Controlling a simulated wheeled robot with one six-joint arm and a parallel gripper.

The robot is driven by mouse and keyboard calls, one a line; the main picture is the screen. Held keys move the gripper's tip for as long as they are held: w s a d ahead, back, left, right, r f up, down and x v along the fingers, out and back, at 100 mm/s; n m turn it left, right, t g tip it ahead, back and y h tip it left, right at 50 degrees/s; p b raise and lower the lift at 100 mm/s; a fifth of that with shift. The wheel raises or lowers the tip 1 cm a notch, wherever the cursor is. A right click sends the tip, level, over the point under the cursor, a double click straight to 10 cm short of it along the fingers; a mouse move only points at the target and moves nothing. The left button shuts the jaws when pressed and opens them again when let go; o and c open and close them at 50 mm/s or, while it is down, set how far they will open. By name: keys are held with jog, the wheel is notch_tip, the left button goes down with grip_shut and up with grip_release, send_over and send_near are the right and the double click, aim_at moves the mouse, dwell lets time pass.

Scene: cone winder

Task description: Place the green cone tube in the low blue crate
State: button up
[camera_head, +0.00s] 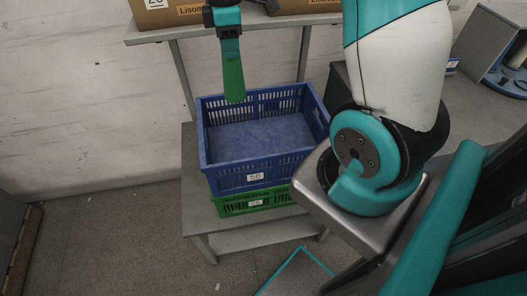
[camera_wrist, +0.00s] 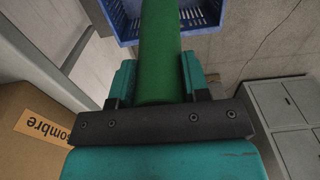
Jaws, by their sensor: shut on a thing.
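My gripper (camera_head: 229,50) is shut on the green cone tube (camera_head: 234,78). The tube points down, and its lower end is over the back left part of the blue crate (camera_head: 255,168). I cannot tell whether its tip is below the crate's rim. The crate looks empty and carries a label with 56. In the wrist view the green tube (camera_wrist: 160,50) sits between the two teal fingers, and part of the blue crate (camera_wrist: 205,14) shows behind it.
The blue crate stands on a green crate (camera_head: 235,207) on a grey low shelf (camera_head: 203,222). Cardboard boxes (camera_head: 163,14) stand on a higher shelf behind my gripper. A cardboard box (camera_wrist: 32,125) and grey drawers (camera_wrist: 290,115) show in the wrist view.

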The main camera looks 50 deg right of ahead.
aim_at(230, 62)
notch_tip(230, 62, down, 5)
jog(key=b, duration=0.3)
jog(key=shift+a, duration=0.1)
notch_tip(230, 62, down, 19)
jog(key=p, duration=0.4)
jog(key=shift+f, duration=0.2)
jog(key=shift+f, duration=0.15)
jog(key=o, duration=1)
